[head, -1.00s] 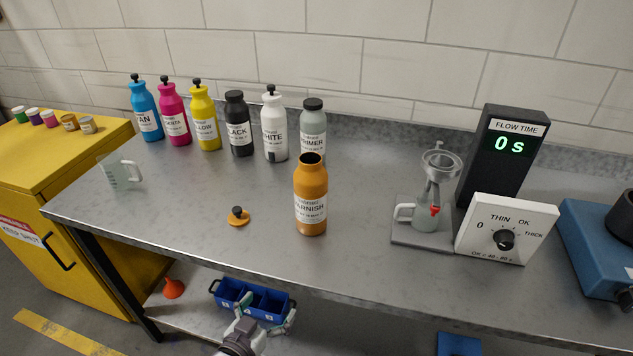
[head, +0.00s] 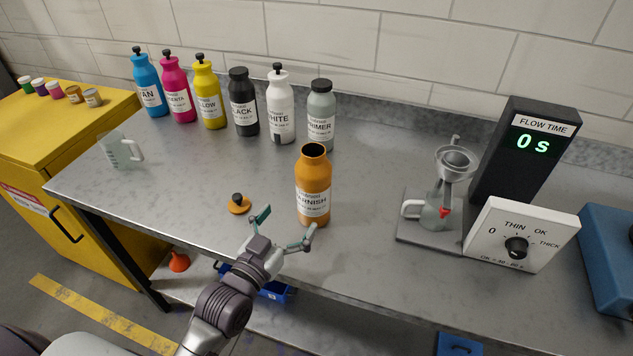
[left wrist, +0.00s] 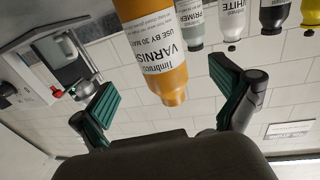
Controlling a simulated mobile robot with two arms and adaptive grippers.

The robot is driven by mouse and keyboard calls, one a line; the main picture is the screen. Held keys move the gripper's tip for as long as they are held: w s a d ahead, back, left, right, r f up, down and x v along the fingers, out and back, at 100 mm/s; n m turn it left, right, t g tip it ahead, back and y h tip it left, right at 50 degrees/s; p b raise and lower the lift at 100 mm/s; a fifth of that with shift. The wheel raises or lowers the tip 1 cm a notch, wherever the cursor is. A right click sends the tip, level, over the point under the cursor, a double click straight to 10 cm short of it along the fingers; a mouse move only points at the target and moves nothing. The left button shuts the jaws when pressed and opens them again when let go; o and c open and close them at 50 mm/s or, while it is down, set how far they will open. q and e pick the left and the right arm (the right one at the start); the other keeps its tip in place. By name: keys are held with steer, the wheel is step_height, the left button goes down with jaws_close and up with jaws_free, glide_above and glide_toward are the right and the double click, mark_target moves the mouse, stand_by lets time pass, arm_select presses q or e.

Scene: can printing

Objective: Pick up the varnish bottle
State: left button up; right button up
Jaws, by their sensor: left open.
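The varnish bottle (head: 312,185) is orange with a white label and stands upright and uncapped on the metal table. Its orange cap with a black knob (head: 238,204) lies on the table to its left. My left gripper (head: 288,228) is open and empty, just in front and left of the bottle, above the table's front edge. In the left wrist view the bottle (left wrist: 150,50) shows upside down beyond and between the open teal fingers (left wrist: 165,105), apart from them. My right gripper is not in view.
Several capped bottles, including the black one (head: 242,102) and the primer (head: 320,118), stand in a back row. A flow cup stand (head: 430,232), timer (head: 525,150) and dial box (head: 520,235) are at right. A clear beaker (head: 120,150) stands at left.

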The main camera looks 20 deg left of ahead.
mark_target(304, 198)
arm_select(q)
steer(key=w, duration=0.4)
steer(key=shift+w+d+p, duration=0.25)
steer(key=shift+d+p, duration=0.1)
steer(key=shift+w+d, duration=0.1)
steer(key=shift+w, duration=0.25)
steer(key=w+p, duration=0.1)
steer(key=w, duration=0.1)
steer(key=w+d, duration=0.1)
steer(key=w, duration=0.1)
steer(key=shift+w+p, duration=0.35)
steer(key=shift+p, duration=0.05)
steer(key=shift+w+f, duration=0.15)
steer(key=shift+w, duration=0.15)
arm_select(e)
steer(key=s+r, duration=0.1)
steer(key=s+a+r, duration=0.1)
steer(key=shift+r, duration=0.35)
arm_select(q)
steer(key=shift+s, duration=0.1)
steer(key=shift+c, duration=0.3)
steer(key=shift+c, duration=1.3)
steer(key=c, duration=1.4)
steer(key=shift+r, duration=0.2)
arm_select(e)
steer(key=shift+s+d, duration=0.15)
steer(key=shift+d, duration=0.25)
